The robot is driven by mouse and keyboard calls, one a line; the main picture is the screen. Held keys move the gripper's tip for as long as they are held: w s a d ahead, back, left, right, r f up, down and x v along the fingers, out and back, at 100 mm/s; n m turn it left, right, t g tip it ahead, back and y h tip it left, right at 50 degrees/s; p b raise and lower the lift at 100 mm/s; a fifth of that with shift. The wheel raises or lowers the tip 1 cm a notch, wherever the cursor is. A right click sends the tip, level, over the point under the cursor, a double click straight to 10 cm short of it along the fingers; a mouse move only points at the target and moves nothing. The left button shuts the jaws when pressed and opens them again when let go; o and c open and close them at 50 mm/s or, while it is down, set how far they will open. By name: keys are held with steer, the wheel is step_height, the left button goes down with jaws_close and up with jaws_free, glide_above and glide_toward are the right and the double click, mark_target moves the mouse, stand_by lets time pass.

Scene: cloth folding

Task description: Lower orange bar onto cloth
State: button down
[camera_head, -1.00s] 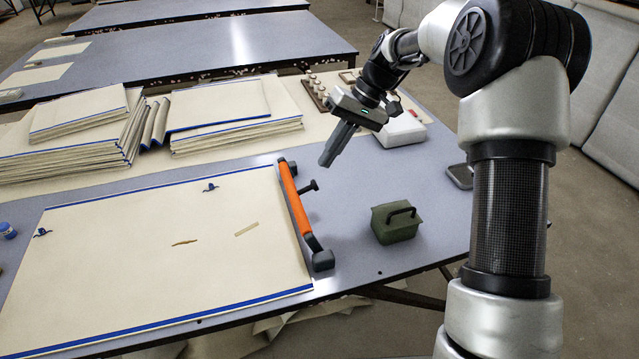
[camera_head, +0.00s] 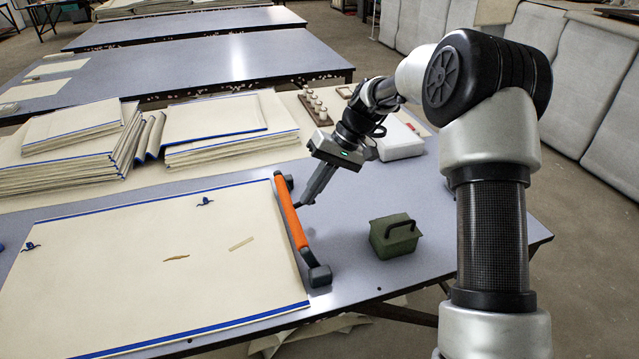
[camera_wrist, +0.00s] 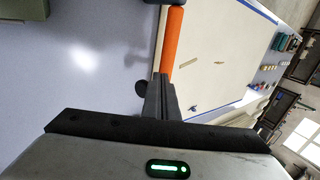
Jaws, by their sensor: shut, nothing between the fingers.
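The orange bar (camera_head: 291,217) lies along the right edge of the cream cloth (camera_head: 150,260), with dark end blocks and a dark knob at its side. The cloth lies flat on the table with blue edging on its long sides. My gripper (camera_head: 304,202) is shut and empty, pointing down beside the bar's right side near the knob. In the wrist view my shut fingers (camera_wrist: 160,85) are close to the orange bar (camera_wrist: 171,45) and the dark knob (camera_wrist: 142,87). I cannot tell whether they touch the knob. The cloth (camera_wrist: 215,55) lies beyond the bar.
A green box with a handle (camera_head: 395,238) stands right of the bar. Stacked cloths (camera_head: 75,150) lie at the back left. A rack of small knobs (camera_head: 316,106) and a white box (camera_head: 400,138) stand behind my gripper. The grey table (camera_head: 345,275) is clear between bar and green box.

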mark_target(290, 212)
steer(key=shift+x, duration=1.45)
steer(key=shift+r, duration=0.1)
steer(key=shift+s+a+h, duration=0.1)
steer(key=shift+a+h, duration=0.2)
steer(key=shift+h, duration=0.1)
steer(key=shift+a+p, duration=0.1)
steer(key=shift+p, duration=0.25)
steer(key=shift+s+a+r+t+h+p, duration=0.1)
steer(key=shift+s+a+t+h+p, duration=0.15)
steer(key=shift+a+h+p, duration=0.45)
steer(key=shift+s+a+r+t+h+p, duration=0.2)
steer(key=shift+a+h+p, duration=0.25)
steer(key=shift+h, duration=0.35)
steer(key=a+h, duration=0.1)
steer(key=a+f+t+h+p, duration=0.1)
steer(key=h, duration=0.1)
steer(key=s+a+f+h+p, duration=0.1)
steer(key=h, duration=0.1)
steer(key=shift+a+f+t, duration=0.25)
steer(key=shift+a+t, duration=0.1)
steer(key=a+f+h, duration=0.1)
steer(key=h, duration=0.1)
steer(key=f+t+h, duration=0.1)
steer(key=shift+s+a+f+h+b, duration=0.2)
steer(key=shift+a+h+b, duration=0.1)
steer(key=shift+a+h, duration=0.1)
steer(key=shift+a+f, duration=0.15)
steer(key=shift+f, duration=0.2)
